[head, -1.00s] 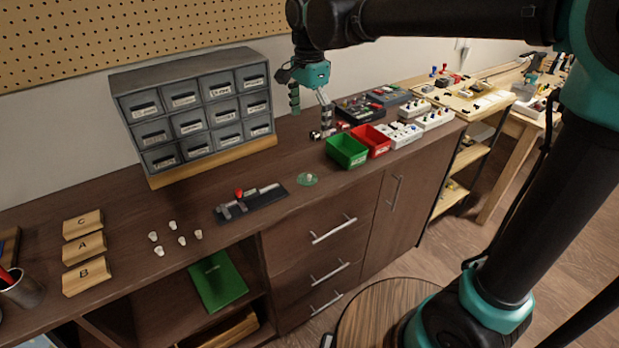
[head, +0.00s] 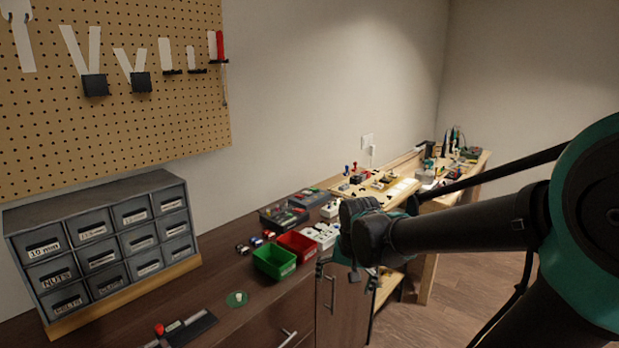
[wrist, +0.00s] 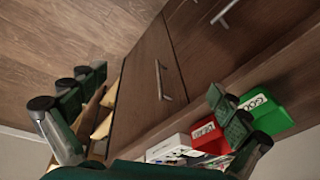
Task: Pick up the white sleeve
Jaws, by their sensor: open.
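Beyond the fingers are the cabinet front and the floor. In the head view my gripper is mostly hidden by my arm, to the right of the bins and off the bench's front side.
A green bin (head: 275,262) and a red bin (head: 297,246) stand near the bench's front edge, with white boxes (head: 322,235) beside them. A grey drawer unit (head: 105,245) stands at left. A black tool with a red knob (head: 160,330) lies in front.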

